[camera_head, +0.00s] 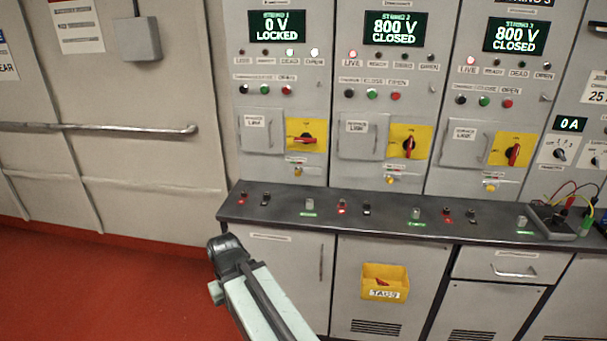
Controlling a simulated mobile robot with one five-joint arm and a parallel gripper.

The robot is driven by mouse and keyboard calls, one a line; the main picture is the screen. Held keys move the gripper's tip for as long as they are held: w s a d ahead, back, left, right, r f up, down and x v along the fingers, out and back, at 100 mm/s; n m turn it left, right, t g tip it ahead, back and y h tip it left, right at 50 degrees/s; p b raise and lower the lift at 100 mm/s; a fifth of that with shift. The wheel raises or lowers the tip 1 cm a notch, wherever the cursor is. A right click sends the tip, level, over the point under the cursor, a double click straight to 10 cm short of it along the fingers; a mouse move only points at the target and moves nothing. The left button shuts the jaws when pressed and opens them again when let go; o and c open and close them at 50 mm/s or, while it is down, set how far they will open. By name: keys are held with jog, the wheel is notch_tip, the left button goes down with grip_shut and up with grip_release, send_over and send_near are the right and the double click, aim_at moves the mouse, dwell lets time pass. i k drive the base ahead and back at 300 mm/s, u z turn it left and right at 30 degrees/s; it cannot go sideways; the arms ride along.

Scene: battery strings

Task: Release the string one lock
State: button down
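The string 1 display (277,26) reads "0 V LOCKED". Below it, the string 1 red rotary handle (303,139) lies level on its yellow plate. A small brass-coloured piece (298,172), perhaps the lock, sits below that plate; its details are too small to tell. Two pale lamps are lit under the display, above the DEAD and OPEN labels. My arm (262,295) reaches up from the bottom, ending in view at a dark joint in front of the left cabinet. I see no gripper fingers.
Strings 2 (395,29) and 3 (514,35) read "800 V CLOSED", with handles turned steeply. A dark ledge (380,217) with several small terminals juts out below the panels. A yellow TAGS bin (384,283) hangs below. A handrail (100,128) and red floor lie left.

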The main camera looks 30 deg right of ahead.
aim_at(298, 173)
jog(key=u, duration=0.05)
jog(key=i, duration=0.9)
jog(key=z, duration=0.05)
